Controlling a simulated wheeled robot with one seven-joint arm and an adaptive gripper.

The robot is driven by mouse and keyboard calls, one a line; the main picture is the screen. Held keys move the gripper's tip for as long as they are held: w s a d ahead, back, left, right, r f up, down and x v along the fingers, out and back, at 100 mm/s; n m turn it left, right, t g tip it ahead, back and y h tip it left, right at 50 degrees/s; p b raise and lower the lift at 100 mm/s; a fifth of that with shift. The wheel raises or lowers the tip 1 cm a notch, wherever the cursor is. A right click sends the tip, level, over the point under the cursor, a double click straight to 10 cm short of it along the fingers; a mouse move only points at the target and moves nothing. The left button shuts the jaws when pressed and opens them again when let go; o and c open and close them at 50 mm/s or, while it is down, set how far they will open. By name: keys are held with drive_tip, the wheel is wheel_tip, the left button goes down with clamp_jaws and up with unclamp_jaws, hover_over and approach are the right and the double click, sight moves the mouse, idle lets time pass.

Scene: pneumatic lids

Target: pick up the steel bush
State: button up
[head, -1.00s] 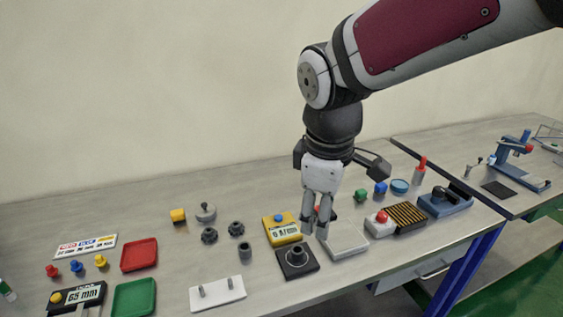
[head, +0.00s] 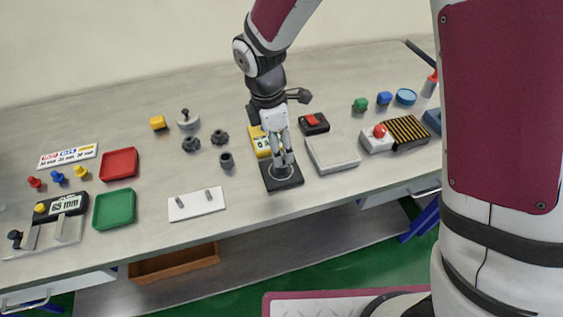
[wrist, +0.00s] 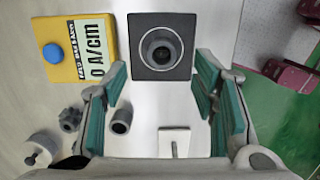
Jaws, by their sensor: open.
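A grey hollow round part, which looks like the steel bush (wrist: 161,47), sits inside a white ring on a black square plate (wrist: 187,72) in the wrist view. In the head view my gripper (head: 284,164) points down over that black plate (head: 290,184), and its fingers hide the part. In the wrist view my gripper (wrist: 160,75) is open and empty, its green pads to either side and below the part. A second grey hollow cylinder (head: 227,161) stands on the table left of the plate; it also shows in the wrist view (wrist: 121,120).
A yellow box with a blue button (wrist: 80,50) stands close beside the plate. A white plate with two pegs (head: 180,211), two dark knobbed parts (head: 191,144) and a grey tray (head: 333,153) lie around. Bare table lies in front of the green tray (head: 114,209).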

sight(282, 170)
drive_tip(key=shift+d+f+p, duration=0.2)
drive_tip(key=shift+f+p, duration=0.1)
drive_tip(key=shift+f, duration=1.4)
drive_tip(key=shift+d+f+p, duration=0.15)
drive_tip(key=shift+f+p, duration=0.15)
drive_tip(key=shift+f, duration=1.4)
clamp_jaws()
